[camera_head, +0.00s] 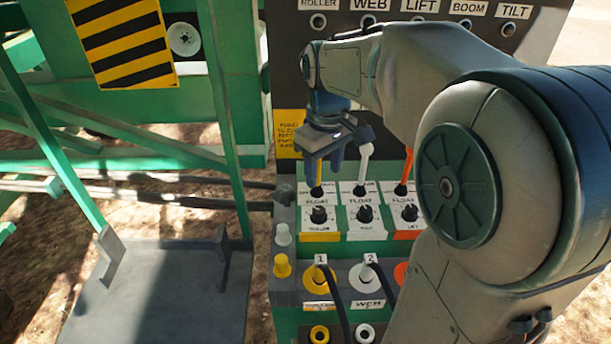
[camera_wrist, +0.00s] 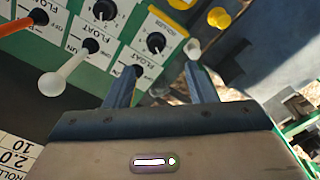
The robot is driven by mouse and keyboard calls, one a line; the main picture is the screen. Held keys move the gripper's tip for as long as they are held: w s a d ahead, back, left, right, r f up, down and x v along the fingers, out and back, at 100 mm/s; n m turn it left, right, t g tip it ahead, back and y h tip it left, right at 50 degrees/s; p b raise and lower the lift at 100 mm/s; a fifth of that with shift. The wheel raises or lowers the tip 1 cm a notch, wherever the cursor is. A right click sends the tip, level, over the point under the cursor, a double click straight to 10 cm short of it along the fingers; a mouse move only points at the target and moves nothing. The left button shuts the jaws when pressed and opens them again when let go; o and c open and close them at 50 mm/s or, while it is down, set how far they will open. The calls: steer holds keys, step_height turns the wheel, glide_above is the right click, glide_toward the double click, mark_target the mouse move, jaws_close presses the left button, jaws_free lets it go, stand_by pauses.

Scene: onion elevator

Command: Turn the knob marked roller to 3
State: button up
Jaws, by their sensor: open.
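The roller knob (camera_head: 319,215) is the leftmost of the black FLOAT knobs, above a yellow label on the control panel. It also shows in the wrist view (camera_wrist: 156,42), beside its yellow ROLLER label. Its pointer setting is too small to read. My gripper (camera_head: 323,172) is open, above the knob in the head view, around the level of the yellow lever (camera_head: 322,166). In the wrist view my gripper (camera_wrist: 162,67) has its fingers spread and nothing between them; the knob lies beyond the fingertips, nearer the left finger. The gripper hides part of the yellow lever.
A white lever (camera_head: 364,164) and an orange lever (camera_head: 406,168) stand to the right. Other FLOAT knobs, web (camera_head: 364,213) and lift (camera_head: 409,212), sit beside the roller knob. A yellow cap (camera_head: 282,266) and black cables are below. A grey platform (camera_head: 160,300) lies left.

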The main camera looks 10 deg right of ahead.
mark_target(318, 209)
steer(key=shift+n, duration=0.6)
steer(key=w+f, duration=0.1)
steer(key=f, duration=0.8)
steer(key=w+f, duration=0.1)
steer(key=f, duration=0.3)
steer(key=shift+w+f, duration=0.2)
steer(key=shift+w, duration=0.1)
steer(key=c, duration=1)
